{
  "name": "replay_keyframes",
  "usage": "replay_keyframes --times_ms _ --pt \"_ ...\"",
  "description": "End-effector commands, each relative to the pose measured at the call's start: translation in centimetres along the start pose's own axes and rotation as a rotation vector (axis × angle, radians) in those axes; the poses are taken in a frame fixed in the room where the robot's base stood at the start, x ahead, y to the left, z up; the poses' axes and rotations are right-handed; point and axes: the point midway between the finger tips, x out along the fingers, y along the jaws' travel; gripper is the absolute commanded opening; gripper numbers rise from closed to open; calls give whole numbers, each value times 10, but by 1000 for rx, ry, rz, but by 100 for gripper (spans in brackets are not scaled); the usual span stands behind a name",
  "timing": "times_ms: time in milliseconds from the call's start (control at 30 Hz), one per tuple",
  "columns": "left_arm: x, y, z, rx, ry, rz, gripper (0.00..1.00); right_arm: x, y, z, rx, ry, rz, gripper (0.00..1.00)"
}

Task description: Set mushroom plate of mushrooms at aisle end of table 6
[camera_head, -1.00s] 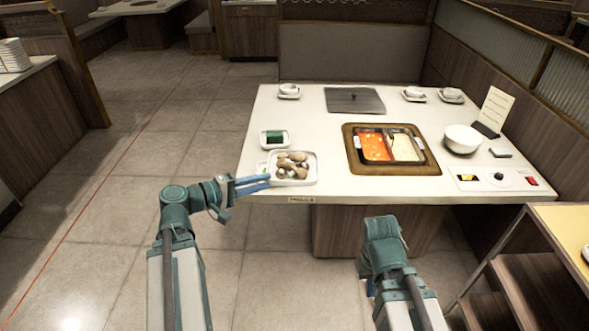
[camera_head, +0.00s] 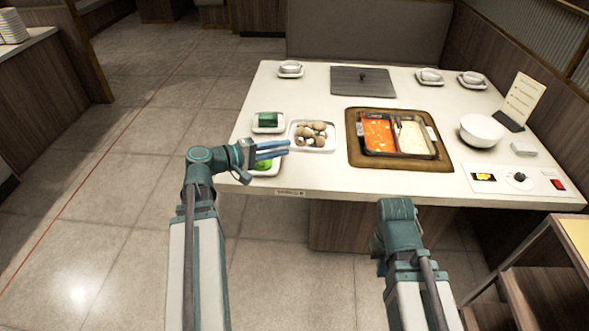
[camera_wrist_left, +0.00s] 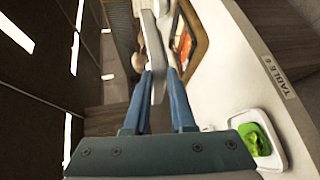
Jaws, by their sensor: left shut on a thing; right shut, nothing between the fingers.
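A white plate (camera_head: 315,149) of brown mushrooms (camera_head: 312,133) is over the near left part of the table (camera_head: 345,181), left of the hot pot. My left gripper (camera_head: 286,147) is shut on the plate's left edge. In the left wrist view, the fingers pinch the plate (camera_wrist_left: 152,40), seen edge-on. I cannot tell whether the plate touches the tabletop. A label reading "TABLE 6" (camera_wrist_left: 279,76) shows on the table edge. My right arm is folded at the lower right, and its gripper is hidden.
A plate with a dark green item (camera_head: 268,120) stands just left of the mushrooms. A bright green food plate (camera_head: 263,166) sits below my left gripper. The divided hot pot (camera_head: 399,135) is to the right. A white bowl (camera_head: 482,130) stands further right.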

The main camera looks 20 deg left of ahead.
Motion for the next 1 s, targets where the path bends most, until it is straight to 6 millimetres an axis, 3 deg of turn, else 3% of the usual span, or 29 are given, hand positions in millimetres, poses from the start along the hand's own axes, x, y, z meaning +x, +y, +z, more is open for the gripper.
replay_keyframes --times_ms 33,100,400,600,1000 --pt "18 -31 -16 0 0 2 0 34 -3 -2 0 0 0 0" --pt "33 -49 -28 1 1 3 0 56 -5 -4 0 0 0 0" --pt "90 -107 -69 4 10 8 0 126 -12 -8 -1 0 0 0" --pt "108 -123 -81 5 13 9 0 146 -14 -9 -1 0 0 0" --pt "112 -126 -83 5 15 10 0 150 -14 -9 -1 0 0 0"
